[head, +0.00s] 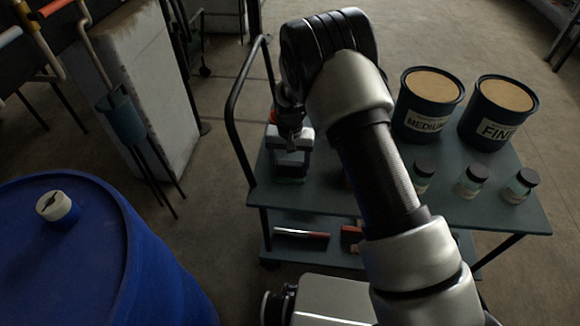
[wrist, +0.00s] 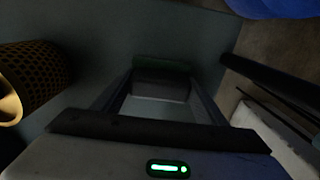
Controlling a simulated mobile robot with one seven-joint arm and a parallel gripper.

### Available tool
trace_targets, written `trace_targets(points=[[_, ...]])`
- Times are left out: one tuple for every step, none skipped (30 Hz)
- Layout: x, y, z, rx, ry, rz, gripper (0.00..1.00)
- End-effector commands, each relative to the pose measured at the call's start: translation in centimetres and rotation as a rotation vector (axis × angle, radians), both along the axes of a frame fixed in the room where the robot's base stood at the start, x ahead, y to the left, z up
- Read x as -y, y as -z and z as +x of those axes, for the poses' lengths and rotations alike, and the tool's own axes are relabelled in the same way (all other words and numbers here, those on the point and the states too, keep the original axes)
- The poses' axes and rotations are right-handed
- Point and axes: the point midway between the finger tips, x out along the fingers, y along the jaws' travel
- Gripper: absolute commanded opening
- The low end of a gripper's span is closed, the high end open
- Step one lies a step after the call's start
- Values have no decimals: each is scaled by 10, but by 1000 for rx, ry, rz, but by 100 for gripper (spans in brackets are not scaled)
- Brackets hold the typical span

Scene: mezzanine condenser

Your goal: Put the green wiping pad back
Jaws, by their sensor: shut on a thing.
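My gripper (head: 291,165) points down over the left end of the dark blue-green trolley top (head: 318,197). In the wrist view its fingers reach away from the camera, apart, and are shut on the green wiping pad (wrist: 160,65). The pad shows as a dull green strip at the far end of the fingers; much of it is hidden or dark. In the head view the pad (head: 290,180) is a small dark green patch beneath the gripper, close to the trolley top. I cannot tell whether it touches the surface.
Two pails, MEDIUM (head: 424,117) and FINE (head: 497,122), stand at the back right, with jars (head: 472,178) in front. A perforated tan cylinder (wrist: 40,78) lies left in the wrist view. The trolley handle (head: 238,100) rises at left, near a blue barrel (head: 150,255).

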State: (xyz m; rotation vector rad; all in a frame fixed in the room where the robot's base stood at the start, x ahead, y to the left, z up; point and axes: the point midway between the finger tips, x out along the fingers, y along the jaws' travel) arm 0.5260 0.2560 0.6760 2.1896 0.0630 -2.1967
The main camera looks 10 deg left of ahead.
Motion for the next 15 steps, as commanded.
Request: trace_targets(points=[[0, 1, 0, 0, 0, 0, 68], [0, 1, 0, 0, 0, 0, 73], [0, 1, 0, -1, 0, 0, 80], [0, 1, 0, -1, 0, 0, 85], [0, 1, 0, -1, 0, 0, 85], [0, 1, 0, -1, 0, 0, 85], [0, 1, -1, -1, 0, 0, 85], [0, 1, 0, -1, 0, 0, 85], [0, 1, 0, -1, 0, 0, 85], [0, 0, 0, -1, 0, 0, 85], [0, 0, 0, -1, 0, 0, 85], [0, 0, 0, -1, 0, 0, 85], [0, -1, 0, 0, 0, 0, 85], [0, -2, 0, 0, 0, 0, 85], [0, -5, 0, 1, 0, 0, 85]])
